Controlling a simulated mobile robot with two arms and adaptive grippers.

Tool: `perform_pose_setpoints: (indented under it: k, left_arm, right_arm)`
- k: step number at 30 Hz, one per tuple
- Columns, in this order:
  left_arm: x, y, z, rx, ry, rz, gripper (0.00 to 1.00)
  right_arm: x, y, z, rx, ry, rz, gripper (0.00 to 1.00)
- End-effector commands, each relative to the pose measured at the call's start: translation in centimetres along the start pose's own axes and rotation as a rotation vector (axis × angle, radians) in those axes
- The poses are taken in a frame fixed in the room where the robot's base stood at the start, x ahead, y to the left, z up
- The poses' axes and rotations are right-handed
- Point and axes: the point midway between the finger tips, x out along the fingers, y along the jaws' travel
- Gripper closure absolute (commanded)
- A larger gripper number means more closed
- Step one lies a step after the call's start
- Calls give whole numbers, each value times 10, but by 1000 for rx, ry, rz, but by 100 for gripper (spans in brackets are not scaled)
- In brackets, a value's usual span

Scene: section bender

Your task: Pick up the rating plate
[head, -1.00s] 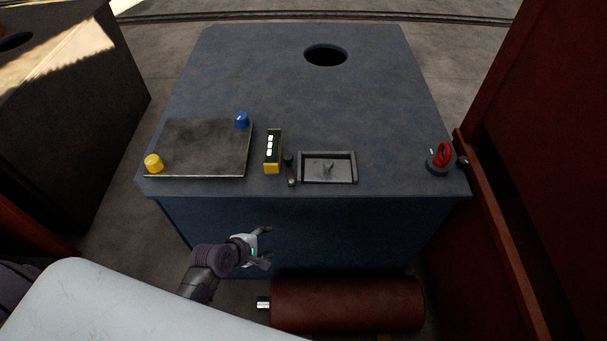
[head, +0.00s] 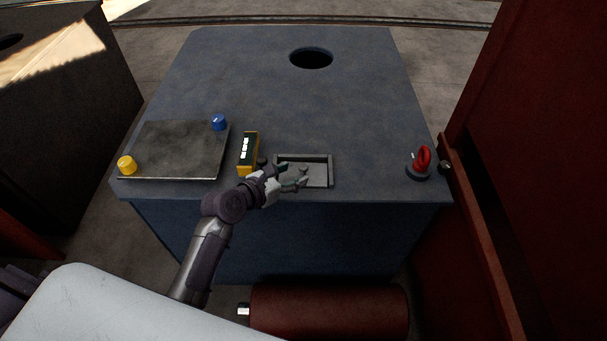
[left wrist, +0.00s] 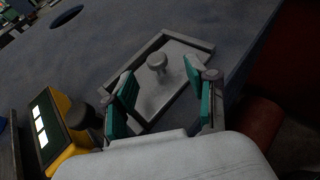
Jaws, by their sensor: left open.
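What looks like the rating plate is a flat grey plate (left wrist: 174,84) with a small round knob (left wrist: 157,61), lying inside a shallow grey rimmed tray (head: 331,172) on the blue bench top. My left gripper (head: 294,177) is at the tray's near left side in the head view, open and empty. Its fingers partly cover the tray and plate there. In the left wrist view the two teal-padded fingers (left wrist: 160,84) stand apart over the tray, with the knob just beyond and between their tips. My right gripper is not in view.
A yellow box with white buttons (head: 248,155) stands left of the tray, with a dark knob (head: 262,161) between them. A dark panel with yellow and blue knobs (head: 175,150) lies farther left. A red switch (head: 422,160) is at the right. The bench's back is clear around a round hole (head: 311,58).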

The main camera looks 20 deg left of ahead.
Motion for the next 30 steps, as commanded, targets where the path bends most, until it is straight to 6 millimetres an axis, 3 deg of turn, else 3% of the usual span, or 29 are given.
perform_pose_setpoints:
  k: [5, 13, 22, 30]
  left_arm:
    - [14, 1, -1, 3, 1, 0, 43]
    - [51, 4, -2, 2, 0, 0, 43]
    - [56, 4, -2, 2, 1, 1, 43]
    - [56, 4, -2, 2, 1, 1, 88]
  right_arm:
    - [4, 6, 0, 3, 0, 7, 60]
    - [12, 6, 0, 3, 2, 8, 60]
    - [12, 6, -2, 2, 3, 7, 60]
    - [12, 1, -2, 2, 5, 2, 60]
